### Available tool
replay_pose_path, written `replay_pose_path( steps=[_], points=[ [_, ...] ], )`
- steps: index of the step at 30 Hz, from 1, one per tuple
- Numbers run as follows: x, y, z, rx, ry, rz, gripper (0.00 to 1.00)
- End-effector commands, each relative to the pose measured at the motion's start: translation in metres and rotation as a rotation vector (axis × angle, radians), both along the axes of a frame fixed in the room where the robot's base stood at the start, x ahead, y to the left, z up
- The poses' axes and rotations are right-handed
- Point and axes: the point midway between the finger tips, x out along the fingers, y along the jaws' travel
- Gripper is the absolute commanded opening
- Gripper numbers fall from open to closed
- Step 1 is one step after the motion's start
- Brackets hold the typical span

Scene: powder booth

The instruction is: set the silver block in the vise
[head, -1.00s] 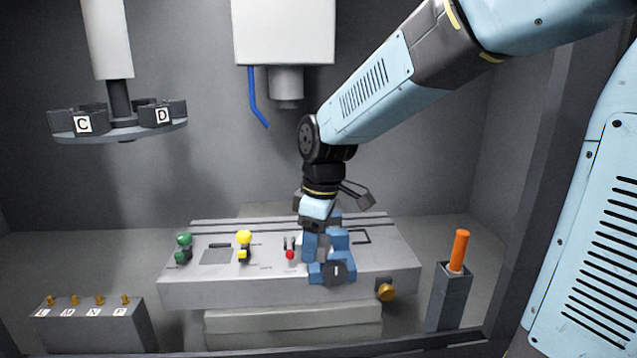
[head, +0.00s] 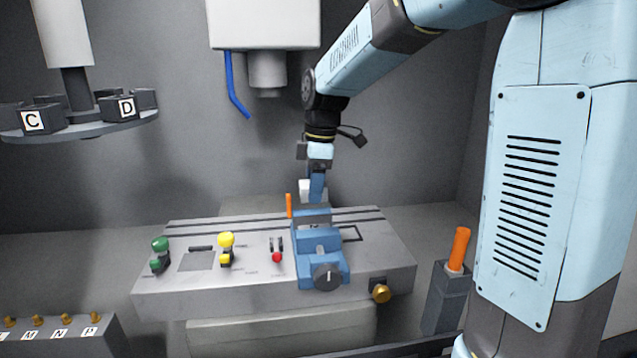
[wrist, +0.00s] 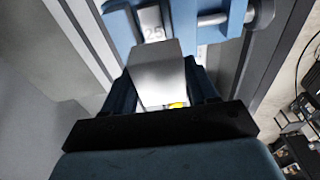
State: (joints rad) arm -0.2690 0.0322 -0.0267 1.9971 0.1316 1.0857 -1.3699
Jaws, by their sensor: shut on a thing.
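The silver block (wrist: 157,70) is between the two fingers of my gripper (wrist: 160,88) in the wrist view. In the head view my gripper (head: 313,188) is shut on it; the block's pale side (head: 304,187) shows left of a blue finger. The gripper is above and behind the blue vise (head: 318,262), apart from it. The vise stands on the grey bench with a dark round knob at its front. In the wrist view part of the vise (wrist: 191,20) lies beyond the block, next to a grey piece marked 25 (wrist: 153,27).
A thin orange rod (head: 289,206) stands behind the vise, to its left. Green (head: 160,245) and yellow (head: 226,242) knobs and a red button (head: 277,257) are left of the vise. A holder with an orange handle (head: 459,248) is at right. A white housing (head: 265,25) hangs above.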

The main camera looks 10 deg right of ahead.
Motion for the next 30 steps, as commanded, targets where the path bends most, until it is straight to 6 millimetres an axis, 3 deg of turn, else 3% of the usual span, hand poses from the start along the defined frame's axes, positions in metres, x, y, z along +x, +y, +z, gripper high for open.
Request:
replay_pose_path(
  steps=[8, 22, 30],
  points=[
    [0.007, -0.002, -0.001, 0.002, -0.001, 0.027, 0.16],
    [0.006, -0.003, -0.03, 0.001, 0.0, 0.025, 0.16],
    [0.007, -0.003, -0.037, 0.001, -0.002, 0.024, 0.16]
  ],
)
